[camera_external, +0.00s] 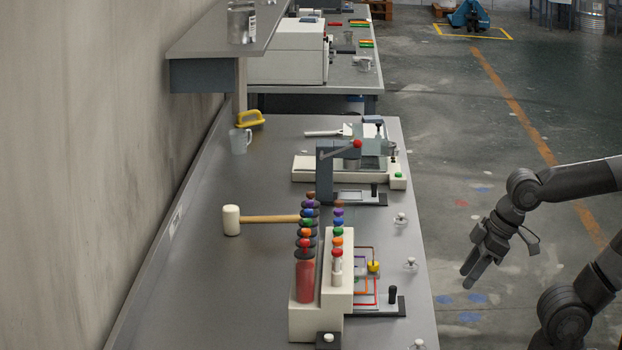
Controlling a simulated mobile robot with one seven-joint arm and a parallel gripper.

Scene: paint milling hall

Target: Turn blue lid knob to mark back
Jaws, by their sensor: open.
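A cream block (345,255) on the grey bench carries two rows of coloured knobs running away from the camera. The left row has dark discs under its knobs and a red body at its near end; a blue knob (307,213) sits towards its far end. The right row also has a blue knob (338,222). I cannot tell which is the lid knob, and no mark can be made out on either. My gripper (468,276) is open and empty, pointing down-left beyond the bench's right edge, well right of both rows.
A white-headed mallet (232,220) lies left of the block, its handle reaching towards it. A grey upright fixture with a red ball (357,143) stands behind. A yellow knob (373,266) and small clear-based pieces (401,219) are along the right side.

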